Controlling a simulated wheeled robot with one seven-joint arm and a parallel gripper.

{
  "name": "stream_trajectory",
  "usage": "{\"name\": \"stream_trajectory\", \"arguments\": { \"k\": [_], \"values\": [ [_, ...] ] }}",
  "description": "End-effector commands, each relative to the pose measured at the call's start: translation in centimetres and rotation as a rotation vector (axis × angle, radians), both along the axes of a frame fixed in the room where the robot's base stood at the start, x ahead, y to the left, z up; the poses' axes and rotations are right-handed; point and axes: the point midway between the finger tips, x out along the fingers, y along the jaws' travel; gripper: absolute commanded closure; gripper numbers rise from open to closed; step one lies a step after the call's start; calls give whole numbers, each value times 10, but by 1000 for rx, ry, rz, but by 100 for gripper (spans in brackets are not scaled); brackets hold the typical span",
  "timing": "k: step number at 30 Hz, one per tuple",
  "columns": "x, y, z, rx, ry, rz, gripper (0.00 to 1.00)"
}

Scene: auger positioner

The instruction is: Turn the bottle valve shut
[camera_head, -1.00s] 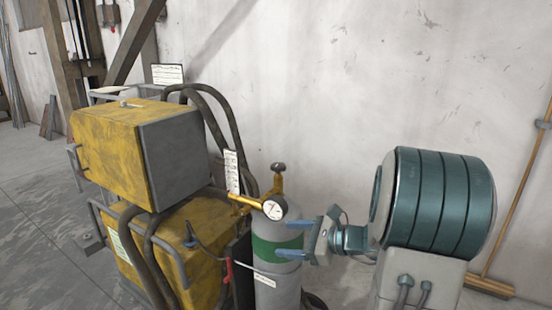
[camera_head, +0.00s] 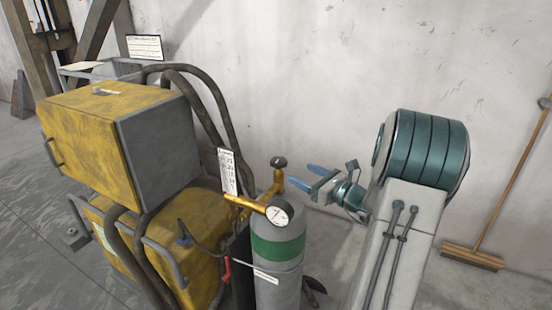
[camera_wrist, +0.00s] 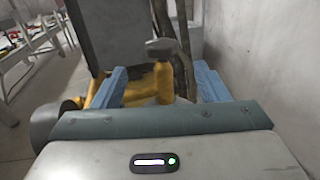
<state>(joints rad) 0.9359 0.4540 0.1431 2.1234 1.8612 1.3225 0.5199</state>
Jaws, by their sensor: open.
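The grey gas bottle (camera_head: 277,265) with a green band stands upright beside the yellow machine. Its valve knob (camera_head: 278,162) is a dark round cap on top of a brass valve body (camera_head: 277,182), with a round gauge (camera_head: 279,212) in front. My gripper (camera_head: 304,176) is open and empty, just right of the valve, its blue fingers pointing left toward it. In the wrist view the valve knob (camera_wrist: 162,47) and its brass stem show beyond and between the two blue fingers of my gripper (camera_wrist: 158,84). Nothing is between the fingers' grip; exact distance is unclear.
A yellow and grey machine (camera_head: 130,140) with dark hoses (camera_head: 215,105) stands left of the bottle. A white tag (camera_head: 229,172) hangs close to the valve. A bare wall is behind. A broom (camera_head: 474,256) leans at the right.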

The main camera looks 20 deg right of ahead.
Motion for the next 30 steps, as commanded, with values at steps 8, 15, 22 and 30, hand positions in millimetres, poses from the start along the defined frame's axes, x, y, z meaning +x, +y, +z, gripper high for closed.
{"name": "stream_trajectory", "arguments": {
  "k": [8, 15, 22, 30],
  "values": [
    [57, 24, 3, 2, 1, 4, 32],
    [90, 39, 2, 0, 0, 5, 32],
    [100, 43, 0, 0, 1, 3, 32],
    [100, 43, 0, 0, 0, 4, 49]
  ]
}}
